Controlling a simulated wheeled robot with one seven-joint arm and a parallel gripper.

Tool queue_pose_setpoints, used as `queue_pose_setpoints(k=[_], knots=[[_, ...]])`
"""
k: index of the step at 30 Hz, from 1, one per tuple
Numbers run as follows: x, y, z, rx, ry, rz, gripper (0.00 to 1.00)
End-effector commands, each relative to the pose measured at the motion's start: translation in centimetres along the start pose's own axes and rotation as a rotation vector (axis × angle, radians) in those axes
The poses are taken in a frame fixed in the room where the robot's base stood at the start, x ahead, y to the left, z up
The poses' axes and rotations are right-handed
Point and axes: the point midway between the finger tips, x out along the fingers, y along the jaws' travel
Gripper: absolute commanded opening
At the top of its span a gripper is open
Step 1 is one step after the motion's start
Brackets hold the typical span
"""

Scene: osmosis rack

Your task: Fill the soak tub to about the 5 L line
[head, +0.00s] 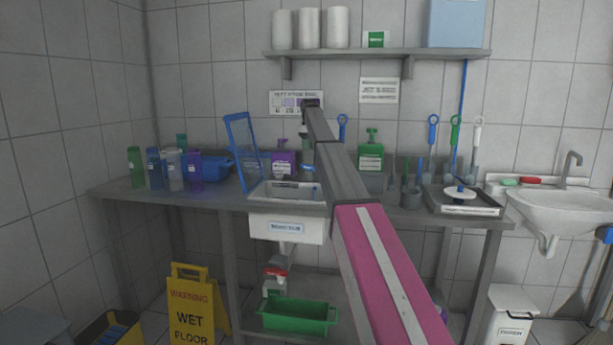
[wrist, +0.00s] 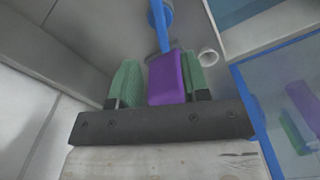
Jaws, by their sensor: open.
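My gripper (wrist: 160,65) shows in the wrist view with its two green fingers apart. A purple block (wrist: 167,78) stands between the fingers; I cannot tell whether they touch it. A blue rod (wrist: 160,25) runs up beyond it. In the head view my arm hides most of the gripper, above the bench sink. The white sink basin (head: 286,229) is set in the bench and has a label on its front. I cannot read any fill line or see a water level.
A blue-framed clear panel (head: 242,150) stands left of the sink and close on the right in the wrist view (wrist: 252,110). Several bottles (head: 175,169) and a blue tub (head: 218,168) stand left. A purple container (head: 283,164) and green container (head: 370,156) stand behind.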

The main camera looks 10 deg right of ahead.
Motion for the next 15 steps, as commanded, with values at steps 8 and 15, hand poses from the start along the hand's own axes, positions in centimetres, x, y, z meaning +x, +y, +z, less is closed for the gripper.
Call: queue_pose_setpoints(k=[8, 15], knots=[[4.1, -0.1, 0.1, 0.000, -0.001, -0.001, 0.43], [8.2, -0.1, 0.1, 0.000, -0.001, -0.001, 0.43]])
